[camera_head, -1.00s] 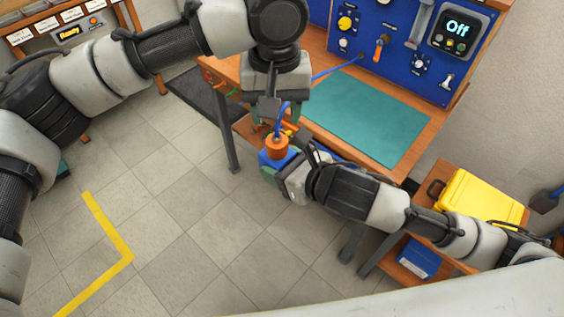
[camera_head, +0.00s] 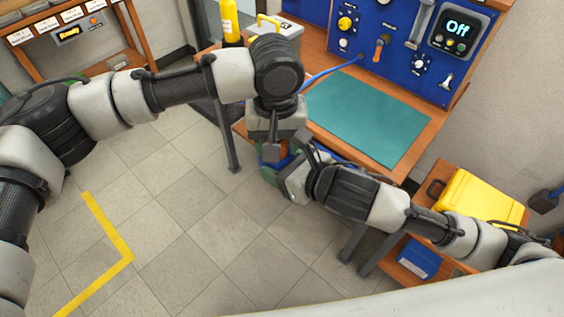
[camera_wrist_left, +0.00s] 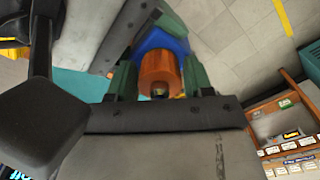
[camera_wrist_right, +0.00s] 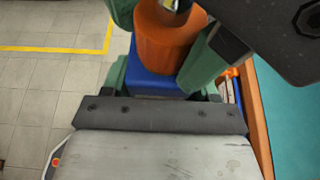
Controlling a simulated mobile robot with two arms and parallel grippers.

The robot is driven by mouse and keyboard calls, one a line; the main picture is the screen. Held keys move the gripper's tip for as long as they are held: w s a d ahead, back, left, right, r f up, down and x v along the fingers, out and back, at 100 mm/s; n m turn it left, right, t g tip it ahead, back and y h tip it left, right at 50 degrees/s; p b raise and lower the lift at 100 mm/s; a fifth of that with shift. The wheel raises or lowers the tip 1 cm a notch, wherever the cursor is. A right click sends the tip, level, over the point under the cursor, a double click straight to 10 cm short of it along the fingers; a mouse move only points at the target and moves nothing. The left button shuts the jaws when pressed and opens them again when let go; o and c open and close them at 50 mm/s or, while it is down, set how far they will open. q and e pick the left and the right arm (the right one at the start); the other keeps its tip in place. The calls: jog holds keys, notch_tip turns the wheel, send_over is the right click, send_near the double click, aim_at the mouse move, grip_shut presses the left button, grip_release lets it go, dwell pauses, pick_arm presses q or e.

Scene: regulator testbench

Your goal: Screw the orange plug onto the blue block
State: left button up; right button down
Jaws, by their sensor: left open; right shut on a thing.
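The orange plug (camera_wrist_left: 158,72) sits against the blue block (camera_wrist_left: 158,42). In the head view only a sliver of the plug (camera_head: 284,148) and part of the block (camera_head: 267,160) show. My left gripper (camera_wrist_left: 160,85) is open, with its green fingers on either side of the plug; finger contact is unclear. My right gripper (camera_wrist_right: 165,85) is shut on the blue block (camera_wrist_right: 150,84) and holds it in front of the bench. The right wrist view shows the plug (camera_wrist_right: 168,38) on top of the block. Whether it is threaded on is hidden.
The wooden bench carries a teal mat (camera_head: 365,120) and a blue panel (camera_head: 400,45) whose display reads Off. A blue cable (camera_head: 328,72) runs from the panel towards my left gripper. A yellow case (camera_head: 480,195) stands at right. The floor at left is open.

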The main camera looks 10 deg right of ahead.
pick_arm(q)
jog(key=c, duration=0.5)
jog(key=o, duration=0.8)
jog(key=shift+r, duration=0.1)
jog(key=shift+r, duration=2.25)
jog(key=shift+o, duration=0.3)
jog(key=o, duration=0.5)
